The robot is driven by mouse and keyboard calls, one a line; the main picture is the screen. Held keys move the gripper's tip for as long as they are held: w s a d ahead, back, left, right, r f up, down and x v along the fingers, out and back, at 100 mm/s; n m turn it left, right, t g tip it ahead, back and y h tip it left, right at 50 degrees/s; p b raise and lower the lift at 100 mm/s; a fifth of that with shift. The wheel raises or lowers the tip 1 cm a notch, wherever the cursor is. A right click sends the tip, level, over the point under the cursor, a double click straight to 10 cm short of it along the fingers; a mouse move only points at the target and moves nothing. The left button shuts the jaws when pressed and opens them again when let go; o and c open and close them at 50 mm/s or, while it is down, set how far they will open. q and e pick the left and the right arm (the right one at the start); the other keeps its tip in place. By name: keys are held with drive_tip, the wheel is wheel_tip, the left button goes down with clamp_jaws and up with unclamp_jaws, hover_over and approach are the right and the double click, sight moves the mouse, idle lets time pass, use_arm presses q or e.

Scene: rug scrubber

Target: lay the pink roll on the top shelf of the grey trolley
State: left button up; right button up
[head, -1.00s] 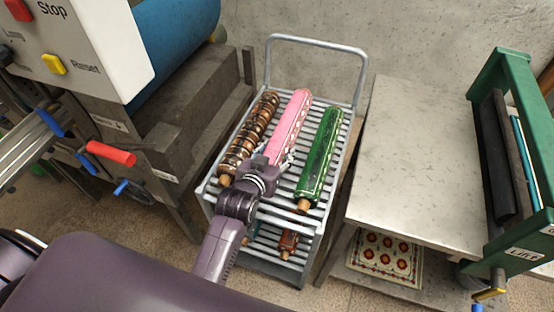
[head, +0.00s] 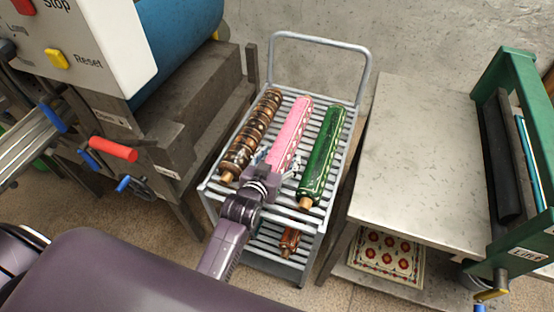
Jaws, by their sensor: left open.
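The pink roll (head: 291,130) lies lengthwise on the top shelf of the grey trolley (head: 343,152), between a brown patterned roll (head: 252,135) and a green roll (head: 321,155). My left gripper (head: 268,165) is at the near end of the pink roll, with its fingers open. My wrist and the fingers hide the roll's near end, so I cannot tell whether they touch it. My right gripper is not in view.
A brown roll (head: 289,240) sits on the trolley's lower shelf. A grey table (head: 415,150) stands close on the right, with a folded patterned rug (head: 385,257) below and a green frame (head: 535,190) at its right end. A machine with a blue drum (head: 180,45) stands left.

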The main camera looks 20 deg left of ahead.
use_arm(q)
drive_tip(key=v, duration=1.2)
drive_tip(key=s+a+f+m+g, duration=0.1)
drive_tip(key=s+f+g, duration=0.3)
drive_tip(key=s, duration=0.5)
drive_tip(key=s+a+f+m+g, duration=0.1)
drive_tip(key=s+a+f+g, duration=0.1)
drive_tip(key=s+g, duration=0.55)
drive_tip(key=s+f, duration=0.2)
drive_tip(key=f, duration=1.1)
drive_tip(key=s+f, duration=0.2)
drive_tip(key=f, duration=1.1)
drive_tip(key=s+a+f+g, duration=0.1)
drive_tip(key=s+a+f, duration=0.2)
drive_tip(key=s+f, duration=1.4)
drive_tip(key=shift+s, duration=0.15)
